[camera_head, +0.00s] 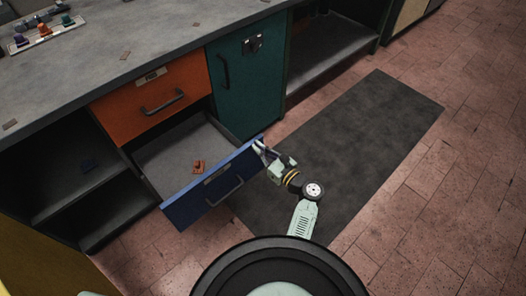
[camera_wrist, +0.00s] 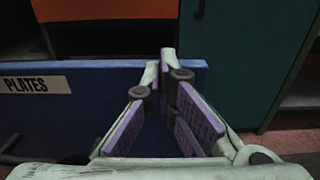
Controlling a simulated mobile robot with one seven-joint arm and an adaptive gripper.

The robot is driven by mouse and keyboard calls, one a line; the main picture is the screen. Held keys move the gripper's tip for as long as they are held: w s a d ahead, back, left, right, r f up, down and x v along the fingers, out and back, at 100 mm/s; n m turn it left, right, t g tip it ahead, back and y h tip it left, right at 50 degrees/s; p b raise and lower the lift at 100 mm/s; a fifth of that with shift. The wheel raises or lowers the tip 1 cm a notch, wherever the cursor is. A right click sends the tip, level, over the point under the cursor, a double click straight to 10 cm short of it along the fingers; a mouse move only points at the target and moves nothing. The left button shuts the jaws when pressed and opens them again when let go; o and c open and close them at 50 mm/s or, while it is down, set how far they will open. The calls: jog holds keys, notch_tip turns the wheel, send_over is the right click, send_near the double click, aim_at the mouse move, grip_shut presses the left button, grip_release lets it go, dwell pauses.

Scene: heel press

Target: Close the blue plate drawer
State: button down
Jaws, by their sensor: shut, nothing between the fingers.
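The blue plate drawer (camera_head: 195,204) stands pulled out below an orange drawer, with its grey inside showing and a small reddish-brown piece (camera_head: 198,167) lying in it. In the wrist view its blue front (camera_wrist: 110,110) carries a label reading PLATES (camera_wrist: 35,85). A dark bar handle (camera_head: 226,191) is on the front. My gripper (camera_head: 259,146) is shut and empty at the right end of the drawer front, near its top edge. In the wrist view the fingertips (camera_wrist: 161,62) overlap the front's right end; whether they touch it is unclear.
The orange drawer (camera_head: 190,75) above is shut. A teal door (camera_head: 262,85) is shut to the right. Open dark shelves (camera_head: 70,170) lie to the left. A grey worktop (camera_head: 110,80) runs above. A dark mat (camera_head: 360,130) covers clear floor at right.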

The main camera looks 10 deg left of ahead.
jog(key=shift+a, duration=0.1)
jog(key=b+x, duration=0.8)
jog(key=x, duration=1.8)
jog(key=shift+w+a, duration=0.25)
jog(key=shift+w, duration=0.1)
